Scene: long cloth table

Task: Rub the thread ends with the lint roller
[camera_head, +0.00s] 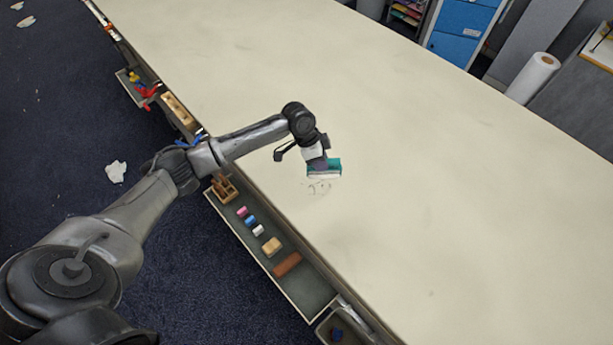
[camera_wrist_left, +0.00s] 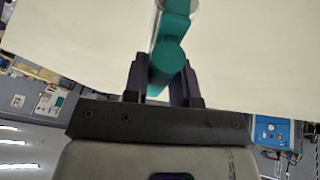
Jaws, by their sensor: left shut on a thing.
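My left gripper (camera_head: 318,163) is shut on the lint roller, a teal piece with a white lower part (camera_head: 325,174). It holds the roller over the pale cloth table (camera_head: 420,190), and I cannot tell if the roller touches the cloth. The thread ends (camera_head: 319,188) show as a small patch of dark squiggles on the cloth, just below the roller in the head view. In the left wrist view the teal handle (camera_wrist_left: 169,55) of the roller sits between the two dark fingers of the left gripper (camera_wrist_left: 164,80). My right gripper is not in view.
A tray (camera_head: 300,299) along the table's near edge holds spools (camera_head: 250,219), a tan block (camera_head: 272,247) and a brown block (camera_head: 288,264). A blue cabinet (camera_head: 461,30) and a white roll (camera_head: 533,77) stand beyond the far edge. The tabletop around the roller is clear.

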